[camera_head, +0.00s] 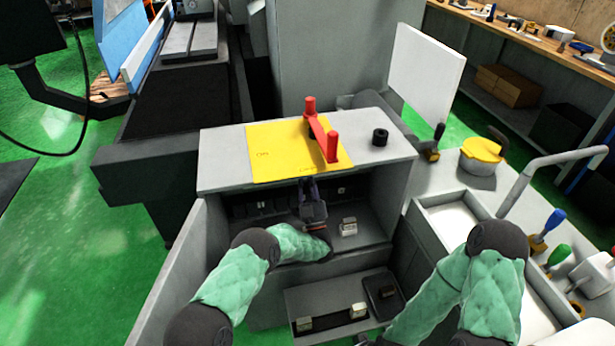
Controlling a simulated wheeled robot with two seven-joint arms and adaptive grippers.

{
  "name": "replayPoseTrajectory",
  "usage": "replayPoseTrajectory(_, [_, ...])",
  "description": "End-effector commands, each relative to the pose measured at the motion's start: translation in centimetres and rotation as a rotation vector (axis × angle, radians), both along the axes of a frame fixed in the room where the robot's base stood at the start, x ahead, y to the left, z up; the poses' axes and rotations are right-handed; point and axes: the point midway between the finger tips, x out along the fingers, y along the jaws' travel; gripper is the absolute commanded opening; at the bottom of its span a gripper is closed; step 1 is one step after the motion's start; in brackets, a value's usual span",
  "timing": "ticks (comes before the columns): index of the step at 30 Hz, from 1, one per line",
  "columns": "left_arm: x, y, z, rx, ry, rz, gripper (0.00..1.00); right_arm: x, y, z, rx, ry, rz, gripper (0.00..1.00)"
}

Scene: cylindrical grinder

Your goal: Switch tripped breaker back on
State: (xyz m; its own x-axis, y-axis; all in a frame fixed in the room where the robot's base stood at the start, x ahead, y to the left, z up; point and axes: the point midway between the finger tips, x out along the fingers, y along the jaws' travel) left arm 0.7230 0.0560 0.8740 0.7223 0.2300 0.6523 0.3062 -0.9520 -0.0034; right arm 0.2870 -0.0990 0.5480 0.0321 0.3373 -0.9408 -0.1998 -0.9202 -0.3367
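A grey electrical cabinet (225,157) stands in the middle with its front open and its door (175,270) swung out to the left. A row of dark breakers (265,205) runs along the back inside it. The left part shows best; my gripper hides part of the middle. I cannot tell any lever's position. My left gripper (308,186) reaches into the cabinet, its tips up at the breaker row. I cannot tell whether it touches one or how far its fingers are apart. My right gripper (364,341) shows only as a dark sliver at the bottom edge.
A yellow plate (275,150) with a red handle (322,135) and a black knob (380,137) are on the cabinet's top. A metal block (348,227) is inside, right of my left gripper. A cart with trays (425,215) and tools stands close on the right.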

Motion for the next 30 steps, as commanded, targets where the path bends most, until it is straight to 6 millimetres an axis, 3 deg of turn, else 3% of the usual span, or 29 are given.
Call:
replayPoseTrajectory(1, [-0.1,0.3,0.9,-0.013,0.021,0.007,0.0,0.0,0.0,1.1,0.0,0.0,0.0,0.4])
replayPoseTrajectory(15, [-0.7,0.3,3.1,-0.115,0.331,0.011,0.0,0.0,0.0,7.5,0.0,0.0,0.0,0.4])
replayPoseTrajectory(21, [-0.6,0.3,3.7,-0.149,0.431,0.013,0.0,0.0,0.0,9.4,0.0,0.0,0.0,0.4])
replayPoseTrajectory(30, [-0.6,0.4,3.9,-0.174,0.503,0.015,0.0,0.0,0.0,10.5,0.0,0.0,0.0,0.4])
